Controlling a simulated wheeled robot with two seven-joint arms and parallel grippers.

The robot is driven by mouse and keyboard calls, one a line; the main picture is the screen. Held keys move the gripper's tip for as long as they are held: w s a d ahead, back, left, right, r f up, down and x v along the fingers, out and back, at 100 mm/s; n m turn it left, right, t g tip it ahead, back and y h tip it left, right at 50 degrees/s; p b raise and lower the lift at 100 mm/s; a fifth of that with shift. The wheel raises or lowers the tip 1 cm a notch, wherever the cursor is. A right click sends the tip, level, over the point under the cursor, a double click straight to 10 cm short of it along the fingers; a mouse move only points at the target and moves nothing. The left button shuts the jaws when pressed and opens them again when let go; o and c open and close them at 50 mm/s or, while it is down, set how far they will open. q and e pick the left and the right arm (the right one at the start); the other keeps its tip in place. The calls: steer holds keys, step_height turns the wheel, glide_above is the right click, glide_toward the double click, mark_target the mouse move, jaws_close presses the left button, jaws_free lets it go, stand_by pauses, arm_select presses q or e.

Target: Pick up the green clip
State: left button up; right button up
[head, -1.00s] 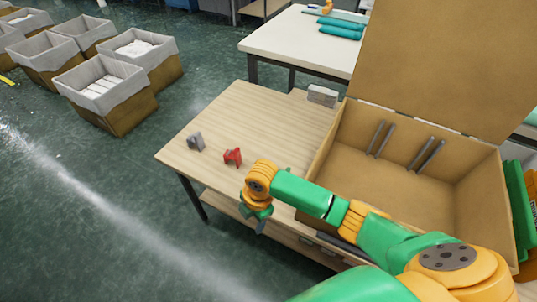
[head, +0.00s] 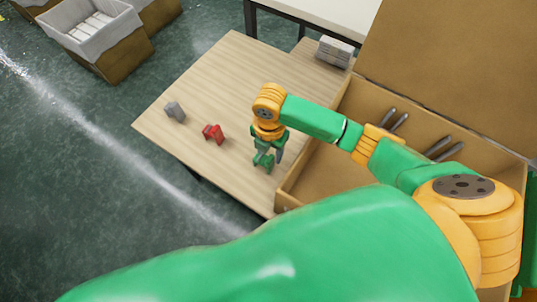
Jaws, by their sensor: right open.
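My right gripper (head: 271,158) points down at the table's near right part, close to the cardboard box. It is open, and one dark grey finger shows on its right side. A small green shape, which looks like the green clip (head: 262,161), shows low at the gripper's left side. It is partly hidden and merges with my green hand, so I cannot tell whether it lies between the fingers. A red clip (head: 213,133) and a grey clip (head: 175,111) lie to the left on the wooden table (head: 235,75). My left gripper is not in view.
An open cardboard box (head: 300,193) with grey rods inside stands right of the gripper. A light grey stack (head: 334,51) sits at the table's back corner. A lined bin (head: 92,30) stands on the floor at upper left. The table's back left is clear.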

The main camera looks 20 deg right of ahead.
mark_target(270, 158)
steer(key=f, duration=0.3)
steer(key=shift+s+a+f, duration=0.1)
steer(key=shift+s+f, duration=0.05)
steer(key=shift+s, duration=0.1)
steer(key=shift+w+f, duration=0.2)
steer(key=shift+f, duration=0.2)
steer(key=shift+r, duration=0.1)
jaws_close()
step_height(270, 158, up, 10)
steer(key=shift+p, duration=0.5)
